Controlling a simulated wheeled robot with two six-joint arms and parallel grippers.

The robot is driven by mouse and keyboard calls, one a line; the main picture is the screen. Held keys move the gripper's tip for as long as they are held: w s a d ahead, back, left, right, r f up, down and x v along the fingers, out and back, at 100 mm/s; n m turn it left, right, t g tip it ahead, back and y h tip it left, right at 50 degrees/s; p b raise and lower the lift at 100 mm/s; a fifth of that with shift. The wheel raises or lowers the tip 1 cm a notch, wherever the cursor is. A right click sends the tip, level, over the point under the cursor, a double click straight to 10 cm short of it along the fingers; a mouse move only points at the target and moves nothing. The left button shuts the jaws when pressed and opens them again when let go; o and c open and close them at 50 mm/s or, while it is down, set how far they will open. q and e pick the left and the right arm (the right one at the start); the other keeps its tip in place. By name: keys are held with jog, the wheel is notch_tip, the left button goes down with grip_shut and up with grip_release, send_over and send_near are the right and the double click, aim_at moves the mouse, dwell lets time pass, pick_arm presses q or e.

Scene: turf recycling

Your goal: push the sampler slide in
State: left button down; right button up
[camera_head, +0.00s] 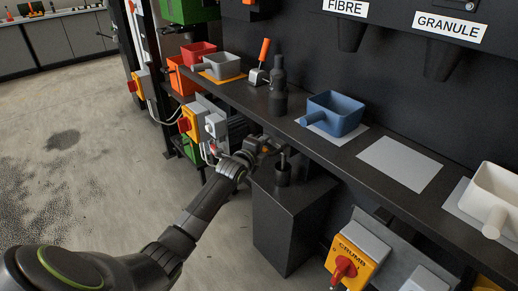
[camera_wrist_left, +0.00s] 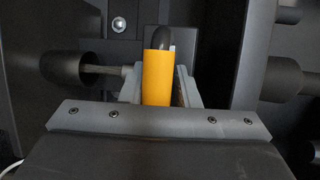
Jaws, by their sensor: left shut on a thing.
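My left gripper (camera_head: 264,148) reaches in from the lower left, just below the front edge of the long black shelf. In the left wrist view my left gripper (camera_wrist_left: 160,92) is shut on a yellow upright handle (camera_wrist_left: 157,78) with a dark rounded end, which looks like the grip of the sampler slide. A dark cylinder with a thin shaft (camera_wrist_left: 100,71) lies left of the fingers, and another dark cylinder (camera_wrist_left: 275,78) lies to the right. How far the slide is in, I cannot tell. My right gripper is not in view.
A dark knobbed post (camera_head: 283,170) stands on a black pedestal (camera_head: 292,205) just right of the gripper. The shelf above holds a blue scoop (camera_head: 335,115), a white scoop (camera_head: 495,190) and a dark bottle-like thing (camera_head: 278,88). Switch boxes (camera_head: 355,255) stick out below.

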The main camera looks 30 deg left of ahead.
pick_arm(q)
jog(key=shift+f, duration=0.4)
jog(key=c, duration=1.2)
grip_release()
jog(key=shift+d, duration=0.1)
jog(key=shift+c, duration=0.2)
jog(key=shift+w, duration=0.15)
jog(key=shift+r, duration=0.1)
jog(key=shift+s+r, duration=0.2)
jog(key=shift+s, duration=0.35)
jog(key=s+r+p, duration=0.2)
jog(key=s, duration=1.4)
jog(key=shift+r, duration=0.4)
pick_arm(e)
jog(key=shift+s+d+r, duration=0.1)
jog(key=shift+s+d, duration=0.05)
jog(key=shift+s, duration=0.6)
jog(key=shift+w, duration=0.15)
